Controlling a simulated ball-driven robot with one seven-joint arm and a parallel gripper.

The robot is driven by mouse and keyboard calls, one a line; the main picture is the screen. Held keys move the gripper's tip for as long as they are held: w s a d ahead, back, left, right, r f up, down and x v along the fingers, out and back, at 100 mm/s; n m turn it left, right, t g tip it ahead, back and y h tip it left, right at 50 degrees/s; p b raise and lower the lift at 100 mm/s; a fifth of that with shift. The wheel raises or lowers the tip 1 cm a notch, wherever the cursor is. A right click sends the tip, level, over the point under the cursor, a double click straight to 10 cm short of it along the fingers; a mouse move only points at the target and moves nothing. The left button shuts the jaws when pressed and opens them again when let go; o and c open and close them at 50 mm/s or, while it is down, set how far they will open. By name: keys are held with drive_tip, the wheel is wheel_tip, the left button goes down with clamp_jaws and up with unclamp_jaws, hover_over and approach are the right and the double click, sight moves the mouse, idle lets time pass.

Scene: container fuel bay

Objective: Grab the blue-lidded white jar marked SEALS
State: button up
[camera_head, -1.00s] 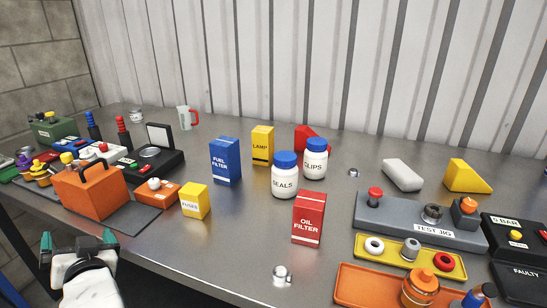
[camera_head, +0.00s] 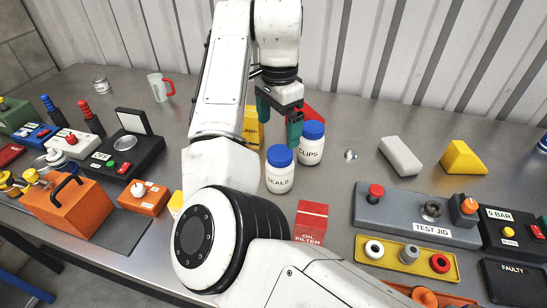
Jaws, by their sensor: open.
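The white jar marked SEALS (camera_head: 279,178) has a blue lid and stands upright near the middle of the metal bench. A similar blue-lidded white jar marked CLIPS (camera_head: 311,150) stands just behind it to the right. My gripper (camera_head: 279,125), with dark green fingers, points down from above, behind the SEALS jar and left of the CLIPS jar. Its fingers are open, with no object seen between them. The picture does not settle how high the fingertips are above the bench.
The yellow LAMP box (camera_head: 251,128) stands close left of the gripper, partly hidden by my arm. A red object (camera_head: 313,112) lies behind the CLIPS jar. The red OIL FILTER box (camera_head: 311,222) stands in front. The grey TEST JIG (camera_head: 405,218) lies right. My arm hides the bench's middle left.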

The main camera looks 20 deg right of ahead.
sight(280, 152)
drive_tip(key=shift+s+d+f, duration=0.1)
drive_tip(key=shift+d+f, duration=0.05)
drive_tip(key=shift+f, duration=0.1)
wheel_tip(280, 152, down, 4)
drive_tip(key=shift+f, duration=0.2)
drive_tip(key=shift+d+f+p, duration=0.1)
drive_tip(key=shift+f+p, duration=0.4)
drive_tip(key=shift+f, duration=2.4)
drive_tip(key=shift+c, duration=0.3)
drive_tip(key=shift+r, duration=0.1)
drive_tip(key=c, duration=1.2)
drive_tip(key=shift+o, duration=0.2)
